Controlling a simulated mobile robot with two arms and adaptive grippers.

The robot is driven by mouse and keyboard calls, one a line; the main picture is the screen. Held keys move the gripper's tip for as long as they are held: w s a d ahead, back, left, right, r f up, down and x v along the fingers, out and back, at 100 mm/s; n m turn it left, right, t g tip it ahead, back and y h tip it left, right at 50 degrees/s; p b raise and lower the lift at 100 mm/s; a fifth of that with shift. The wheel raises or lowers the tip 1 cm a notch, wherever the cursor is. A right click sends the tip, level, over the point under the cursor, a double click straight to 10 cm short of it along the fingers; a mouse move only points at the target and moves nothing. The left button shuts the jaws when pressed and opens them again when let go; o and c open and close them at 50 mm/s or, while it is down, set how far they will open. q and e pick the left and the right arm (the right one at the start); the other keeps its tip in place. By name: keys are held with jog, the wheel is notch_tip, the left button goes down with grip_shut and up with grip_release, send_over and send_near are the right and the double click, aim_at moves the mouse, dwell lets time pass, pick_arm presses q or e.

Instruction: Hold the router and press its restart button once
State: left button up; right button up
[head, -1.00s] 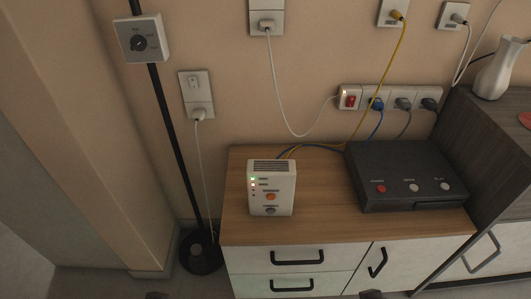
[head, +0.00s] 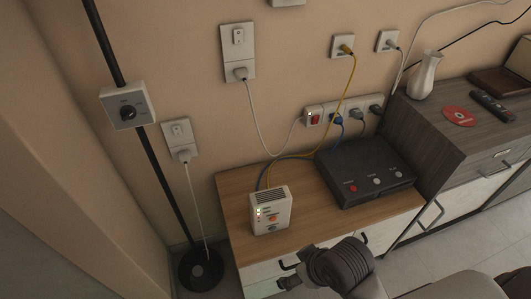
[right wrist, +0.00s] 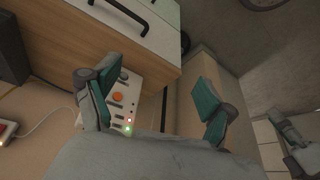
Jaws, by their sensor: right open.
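The router (head: 271,211) is a white box with a vented top, indicator lights, an orange button (head: 272,219) and a grey button below it. It stands upright near the left end of the wooden cabinet top (head: 320,211). My right gripper (right wrist: 153,105) is open. In the right wrist view the router (right wrist: 119,87) lies beyond its left finger, which partly covers it. I cannot tell whether they touch. In the head view my right arm comes in from the lower right, with the gripper in front of the cabinet.
A black box with three buttons (head: 365,171) stands right of the router. Cables run behind to wall sockets (head: 314,115). A lamp pole with a dial box (head: 127,104) stands left. A vase (head: 424,76), red disc (head: 459,116) and remote (head: 493,106) are on the higher grey cabinet.

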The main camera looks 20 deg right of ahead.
jog(key=w+a+r+n+y+p, duration=0.2)
jog(key=w+a+r+n+p, duration=0.1)
jog(key=w+a+r+n, duration=0.3)
pick_arm(q)
jog(key=s+f+g, duration=0.1)
jog(key=s+f, duration=0.2)
jog(key=f, duration=0.7)
jog(key=s+f+g, duration=0.1)
jog(key=s+f, duration=0.1)
jog(key=f, duration=0.7)
pick_arm(e)
jog(key=n+g+h, duration=0.4)
jog(key=n, duration=0.4)
send_near(272, 203)
jog(key=shift+w+d+f, duration=0.1)
jog(key=shift+w+d, duration=0.15)
jog(key=shift+w, duration=0.35)
jog(key=shift+w+d+f, duration=0.1)
jog(key=shift+w+d, duration=0.2)
jog(key=shift+w, duration=0.3)
pick_arm(q)
jog(key=s+a+f+b, duration=0.1)
jog(key=s+a+f, duration=0.2)
jog(key=s+f, duration=1)
jog(key=shift+s+a+f+g, duration=0.15)
jog(key=shift+s+f+g, duration=0.2)
jog(key=shift+s, duration=0.55)
pick_arm(e)
notch_tip(272, 203, down, 14)
jog(key=shift+r, duration=0.15)
